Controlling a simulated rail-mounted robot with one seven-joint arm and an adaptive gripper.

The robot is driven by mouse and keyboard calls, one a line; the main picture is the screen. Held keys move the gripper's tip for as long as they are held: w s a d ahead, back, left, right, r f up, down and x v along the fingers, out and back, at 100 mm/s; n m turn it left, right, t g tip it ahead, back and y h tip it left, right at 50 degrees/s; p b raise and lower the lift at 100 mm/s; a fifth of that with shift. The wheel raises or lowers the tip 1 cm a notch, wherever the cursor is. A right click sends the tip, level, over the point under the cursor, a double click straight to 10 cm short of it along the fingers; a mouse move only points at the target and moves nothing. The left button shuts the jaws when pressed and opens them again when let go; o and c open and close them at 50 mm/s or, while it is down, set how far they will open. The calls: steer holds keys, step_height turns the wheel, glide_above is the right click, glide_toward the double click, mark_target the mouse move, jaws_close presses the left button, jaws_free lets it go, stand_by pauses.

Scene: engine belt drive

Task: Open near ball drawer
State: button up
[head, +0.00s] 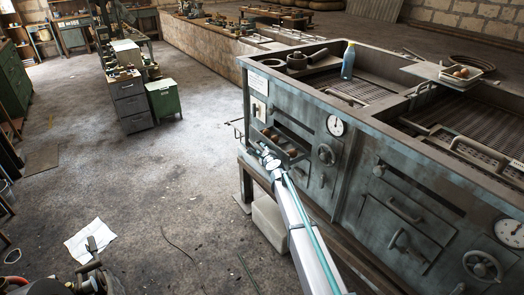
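A drawer (297,132) in the front of the grey metal unit stands partly out, and small brownish round items (291,152) show in it. I take it for the ball drawer, but cannot be sure. My gripper (262,151) is at the left part of this drawer's front edge, at the end of my arm reaching up from the bottom. It is small and seen from behind. I cannot tell whether it touches the drawer or its handle, or whether its fingers are open. My gripper and arm hide part of the drawer front.
The unit's front also carries a gauge (336,125), a handwheel (326,154) and a shut panel with a handle (404,209). A blue bottle (348,62) stands on top. A pale bin (270,222) is below. The floor to the left is mostly clear.

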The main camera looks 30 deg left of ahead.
steer(key=v, duration=1.1)
steer(key=shift+s+d, duration=0.25)
steer(key=shift+d, duration=0.05)
steer(key=shift+r, duration=0.1)
